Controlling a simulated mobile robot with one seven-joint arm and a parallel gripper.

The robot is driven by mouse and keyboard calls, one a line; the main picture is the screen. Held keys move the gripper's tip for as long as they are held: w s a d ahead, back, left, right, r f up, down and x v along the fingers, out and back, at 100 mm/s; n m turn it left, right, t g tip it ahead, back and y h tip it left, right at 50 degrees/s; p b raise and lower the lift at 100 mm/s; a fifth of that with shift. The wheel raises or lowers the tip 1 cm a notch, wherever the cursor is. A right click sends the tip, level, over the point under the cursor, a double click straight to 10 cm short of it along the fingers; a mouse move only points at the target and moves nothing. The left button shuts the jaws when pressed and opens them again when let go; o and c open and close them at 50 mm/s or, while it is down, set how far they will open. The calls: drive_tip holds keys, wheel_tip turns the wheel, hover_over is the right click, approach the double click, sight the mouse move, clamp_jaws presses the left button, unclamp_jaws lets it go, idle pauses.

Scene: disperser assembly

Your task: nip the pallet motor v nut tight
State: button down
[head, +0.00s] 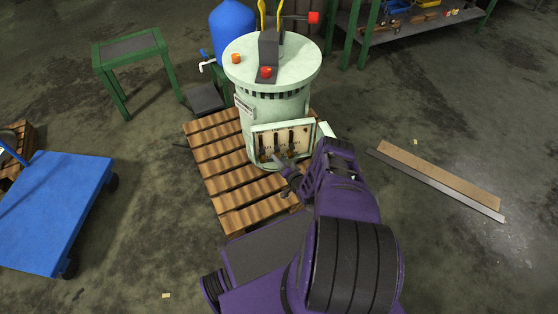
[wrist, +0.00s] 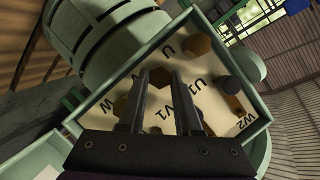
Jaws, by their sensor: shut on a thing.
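The pallet motor (head: 262,104), a pale green cylinder, stands upright on a wooden pallet. Its open terminal box (head: 312,128) faces me; in the wrist view the box (wrist: 262,122) has a cream board (wrist: 108,92) marked U, V1, U1, W and W2. A brass hex nut (wrist: 197,44) sits by the U mark, and another (wrist: 121,105) sits left of my fingers. My gripper (wrist: 160,75) reaches into the box, its two dark fingers a little apart and closed on a brass nut, the V nut, mostly hidden between the tips. My gripper (head: 276,160) also shows in the head view at the box's lower left.
The slatted pallet (head: 225,178) extends left and in front of the motor. A blue cart (head: 50,210) stands at left, a green stand (head: 130,48) behind it. Long boards (head: 440,175) lie on the floor at right. The box walls closely surround my fingers.

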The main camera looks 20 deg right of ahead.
drive_tip(key=shift+r, duration=0.1)
drive_tip(key=c, duration=0.6)
unclamp_jaws()
drive_tip(key=shift+s, duration=0.1)
